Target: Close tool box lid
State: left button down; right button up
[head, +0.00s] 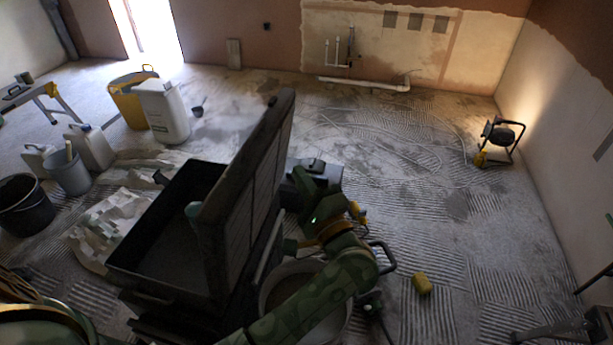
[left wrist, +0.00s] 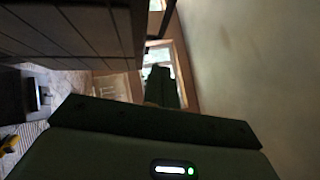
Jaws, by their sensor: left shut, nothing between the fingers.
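The black tool box (head: 125,268) stands open at the centre left in the head view, and its tray looks dark and mostly empty. Its lid (head: 245,195) stands steeply up along the box's right side. My left gripper (head: 306,182) is just right of the lid, on its outer side; I cannot tell whether it touches. It is shut and empty. In the left wrist view the lid's panelled face (left wrist: 70,35) fills the upper left, beside the dark fingers (left wrist: 160,85).
A pale bucket (head: 268,290) stands under my left arm. A yellow block (head: 421,283) lies on the floor to its right. Buckets and canisters (head: 165,110) stand behind and left of the box. A work lamp (head: 500,138) is by the right wall. The right floor is mostly clear.

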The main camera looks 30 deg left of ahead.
aim_at(268, 145)
pick_arm(q)
jog(key=shift+w+a+r+p, duration=0.25)
jog(key=shift+w+a+r, duration=0.3)
jog(key=shift+a, duration=1.05)
jog(key=shift+w+a+r+p, duration=0.3)
jog(key=shift+w+a+r, duration=0.15)
jog(key=shift+a, duration=1.1)
jog(key=shift+w+a+r+p, duration=0.25)
jog(key=shift+w+a+r, duration=0.3)
jog(key=shift+a, duration=1.05)
jog(key=shift+s, duration=0.15)
